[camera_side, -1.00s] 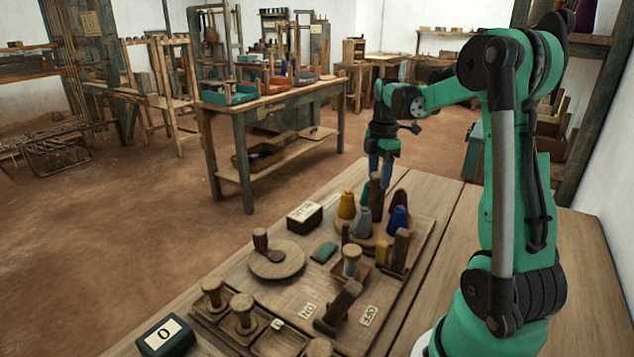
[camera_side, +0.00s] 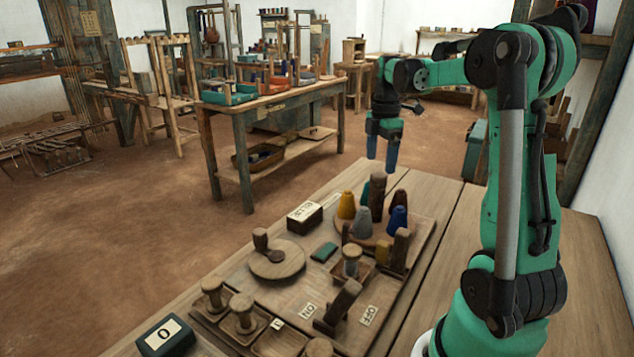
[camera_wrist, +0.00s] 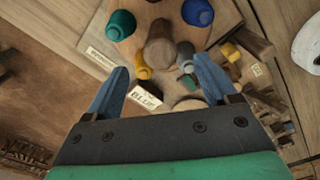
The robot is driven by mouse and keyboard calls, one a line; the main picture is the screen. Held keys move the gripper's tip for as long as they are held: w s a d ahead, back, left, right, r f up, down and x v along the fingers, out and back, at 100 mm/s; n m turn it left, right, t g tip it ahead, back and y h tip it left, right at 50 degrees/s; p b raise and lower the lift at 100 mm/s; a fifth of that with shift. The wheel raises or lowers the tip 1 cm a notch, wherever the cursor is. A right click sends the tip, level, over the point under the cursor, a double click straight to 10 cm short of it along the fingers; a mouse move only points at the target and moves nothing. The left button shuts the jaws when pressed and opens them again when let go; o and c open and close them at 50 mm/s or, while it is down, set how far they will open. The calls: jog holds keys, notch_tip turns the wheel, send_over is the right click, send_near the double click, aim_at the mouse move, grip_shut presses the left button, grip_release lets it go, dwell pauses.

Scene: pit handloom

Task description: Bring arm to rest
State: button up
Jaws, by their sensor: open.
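My gripper (camera_side: 382,150) is open and empty, with its blue fingers pointing down. In the side view it hangs above the far end of the workbench (camera_side: 445,215), clear of everything on it. In the wrist view my gripper (camera_wrist: 160,98) has its fingers spread apart with nothing held. Below it in the wrist view are a round wooden board with a brown post (camera_wrist: 160,50), a blue cone (camera_wrist: 197,12), a teal cone (camera_wrist: 122,24) and a yellow cone (camera_wrist: 141,66).
On the bench stand a yellow cone (camera_side: 346,205), a grey cone (camera_side: 362,222), a labelled dark box (camera_side: 304,218), a round wooden disc (camera_side: 277,262) with a peg, and a dark block marked 0 (camera_side: 165,337). The air around my gripper is free. A second table (camera_side: 270,97) stands behind.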

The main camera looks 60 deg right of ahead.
jog(key=shift+r, duration=0.9)
jog(key=shift+w+a, duration=0.2)
jog(key=shift+a, duration=0.15)
jog(key=a+f+m+t, duration=0.2)
jog(key=a+m, duration=0.3)
jog(key=a, duration=0.8)
jog(key=a+f+m+t, duration=0.1)
jog(key=a+m+t, duration=0.4)
jog(key=a, duration=0.8)
jog(key=shift+w+f+m, duration=0.35)
jog(key=shift+w+m, duration=0.05)
jog(key=shift+m, duration=0.1)
